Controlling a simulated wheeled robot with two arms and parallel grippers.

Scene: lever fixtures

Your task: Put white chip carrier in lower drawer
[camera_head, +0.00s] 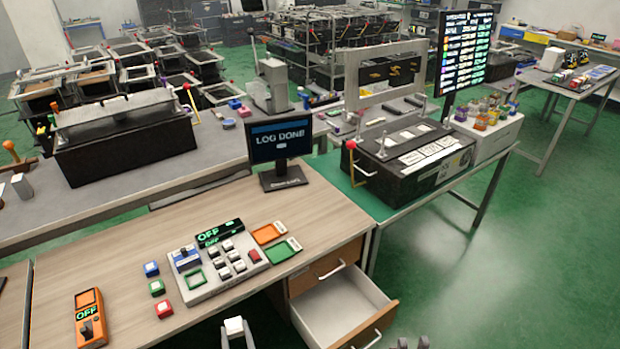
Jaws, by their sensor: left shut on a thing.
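My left gripper (237,336) is at the bottom edge, left of the desk's drawers. It is shut on the white chip carrier (234,325), a small white block held upright in front of the desk. The lower drawer (378,318) is pulled out, and its white inside looks empty. The upper drawer (322,266) above it is closed. My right gripper (413,343) shows only its fingertips at the bottom edge, apart and empty, right of the lower drawer.
The wooden desk (130,255) holds a grey control panel (200,285), blue, green and red blocks, an orange handheld device (91,318), orange and green trays and a "LOG DONE" monitor (280,140). A black lever fixture (410,165) stands behind right. Green floor right of the drawers is clear.

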